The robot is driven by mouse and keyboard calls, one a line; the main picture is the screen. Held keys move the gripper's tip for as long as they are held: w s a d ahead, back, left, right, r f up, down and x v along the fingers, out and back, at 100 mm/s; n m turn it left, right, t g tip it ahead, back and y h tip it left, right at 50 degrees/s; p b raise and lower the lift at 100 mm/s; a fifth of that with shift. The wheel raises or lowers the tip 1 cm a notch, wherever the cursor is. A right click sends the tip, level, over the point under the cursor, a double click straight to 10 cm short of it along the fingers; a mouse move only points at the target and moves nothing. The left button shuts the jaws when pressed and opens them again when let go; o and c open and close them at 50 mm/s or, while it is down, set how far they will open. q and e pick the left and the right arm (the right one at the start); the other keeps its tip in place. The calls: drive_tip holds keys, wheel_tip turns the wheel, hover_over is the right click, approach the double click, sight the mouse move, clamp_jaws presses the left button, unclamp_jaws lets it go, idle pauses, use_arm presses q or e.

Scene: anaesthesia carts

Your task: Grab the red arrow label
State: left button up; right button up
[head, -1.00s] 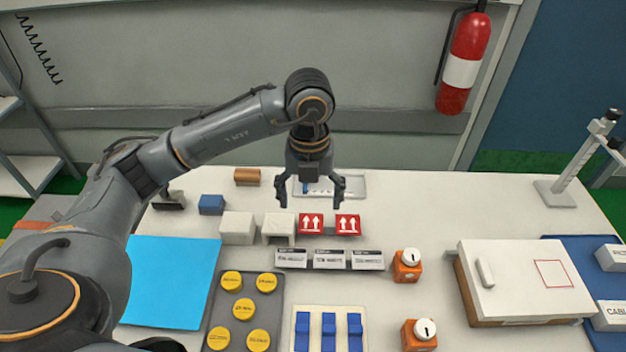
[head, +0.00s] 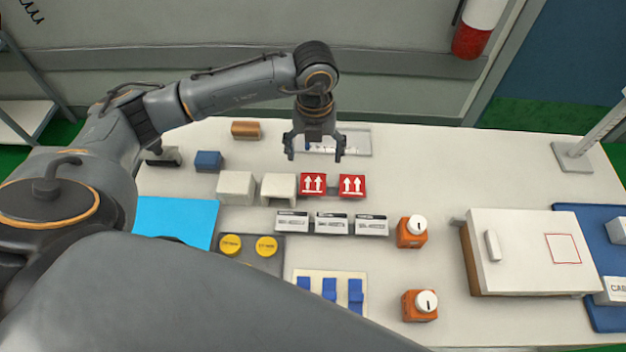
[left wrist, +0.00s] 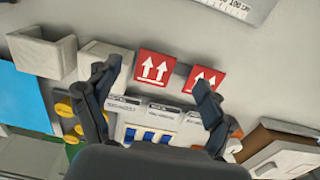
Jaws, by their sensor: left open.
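Two red labels with white up arrows stand side by side on the white table, the left red arrow label (head: 313,184) and the right red arrow label (head: 352,186). My left gripper (head: 314,152) points down with its fingers apart and empty, just above and behind them in the head view. In the left wrist view, the left label (left wrist: 155,68) shows between the open fingers (left wrist: 157,76). The right label (left wrist: 203,75) is partly covered by the right-hand finger there. My right gripper is not in view.
White blocks (head: 236,187) stand left of the labels. Several white-and-black cards (head: 331,223) stand in front. Orange boxes with white knobs (head: 411,233) and a white case (head: 520,235) are to the right. A grey tray (head: 360,145) lies behind.

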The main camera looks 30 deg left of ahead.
sight(314, 174)
use_arm(q)
drive_tip(key=shift+s+f, duration=0.1)
drive_tip(key=shift+f, duration=0.25)
wheel_tip(314, 174, down, 4)
drive_tip(key=shift+r+p, duration=0.2)
drive_tip(key=shift+p, duration=0.6)
drive_tip(key=shift+f, duration=0.45)
drive_tip(key=shift+f, duration=0.15)
drive_tip(key=c, duration=0.9)
